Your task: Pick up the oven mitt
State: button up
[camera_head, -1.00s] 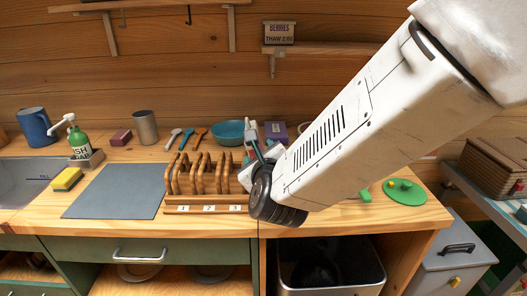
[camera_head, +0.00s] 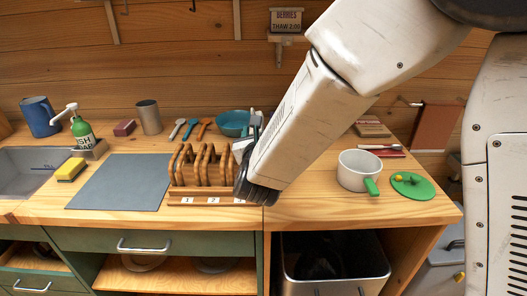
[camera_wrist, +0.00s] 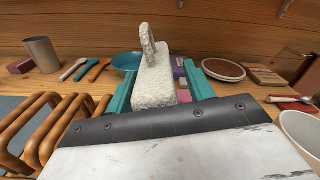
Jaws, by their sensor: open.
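A white, rough-textured padded thing (camera_wrist: 153,82) with an upright narrow part at its top stands ahead in the wrist view; it looks like the oven mitt, though I cannot be sure. My gripper (camera_wrist: 158,74) has two teal fingers, one on each side of it, spread apart. I cannot tell whether either finger touches it. In the head view, my arm reaches down to the counter just right of the wooden rack, and my wrist hides most of the fingers and the thing between them.
A wooden slotted rack (camera_head: 203,168) stands close on the left. A teal bowl (camera_head: 231,123) is behind.

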jog(key=shift+w+a, duration=0.1)
grip_shut()
